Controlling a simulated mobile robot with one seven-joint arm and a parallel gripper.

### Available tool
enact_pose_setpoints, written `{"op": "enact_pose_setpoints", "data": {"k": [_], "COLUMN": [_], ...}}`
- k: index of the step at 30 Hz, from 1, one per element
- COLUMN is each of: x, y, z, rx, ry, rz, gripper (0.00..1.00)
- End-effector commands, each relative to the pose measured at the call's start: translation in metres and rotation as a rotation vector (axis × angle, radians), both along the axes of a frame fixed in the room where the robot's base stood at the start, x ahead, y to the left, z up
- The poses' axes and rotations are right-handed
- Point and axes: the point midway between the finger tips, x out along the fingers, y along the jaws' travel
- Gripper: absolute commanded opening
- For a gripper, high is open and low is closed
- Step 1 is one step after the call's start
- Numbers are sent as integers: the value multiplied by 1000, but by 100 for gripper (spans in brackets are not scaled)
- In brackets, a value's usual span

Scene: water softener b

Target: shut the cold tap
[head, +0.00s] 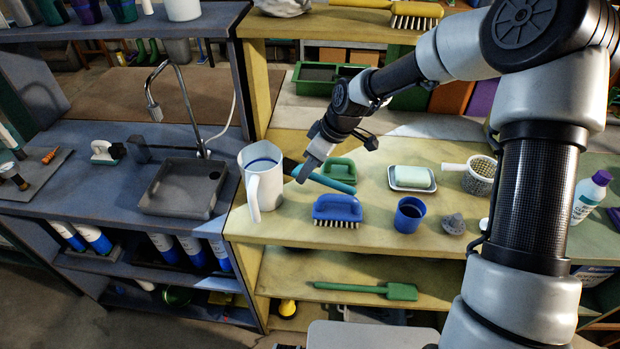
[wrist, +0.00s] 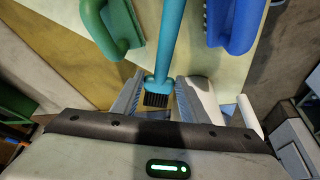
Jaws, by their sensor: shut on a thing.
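My gripper (head: 306,170) is over the yellow bench, beside the white jug. In the wrist view its fingers (wrist: 160,98) are shut on a teal-handled brush (wrist: 170,45), close to its black bristles. The teal handle (head: 333,183) also shows in the head view, between the green and blue brushes. A chrome swan-neck spout (head: 186,92) rises behind the grey sink (head: 186,187) on the left bench, well away from my gripper. A dark block with a rod (head: 139,149) lies left of the spout. I cannot make out a handle marked as the cold tap.
The white jug (head: 254,193) stands between my gripper and the sink. A green brush (head: 339,171), a blue brush (head: 337,207), a blue cup (head: 408,214) and a soap dish (head: 411,178) crowd the bench. A shelf upright (head: 258,75) divides the benches.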

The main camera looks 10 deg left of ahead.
Motion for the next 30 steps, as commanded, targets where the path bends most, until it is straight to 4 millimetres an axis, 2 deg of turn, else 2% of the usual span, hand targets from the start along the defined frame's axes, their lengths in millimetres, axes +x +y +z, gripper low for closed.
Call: {"op": "enact_pose_setpoints", "data": {"k": [7,18,19,22,30], "x": [-1,0,-1,0,0], "y": [1,0,0,0,0], "z": [-37,-44,-44,-43,-42], "rx": [0,-1,-1,-1,-1], "ry": [5,1,1,1,1], "rz": [1,0,0,0,0], "gripper": [17,17,42,59,59]}}
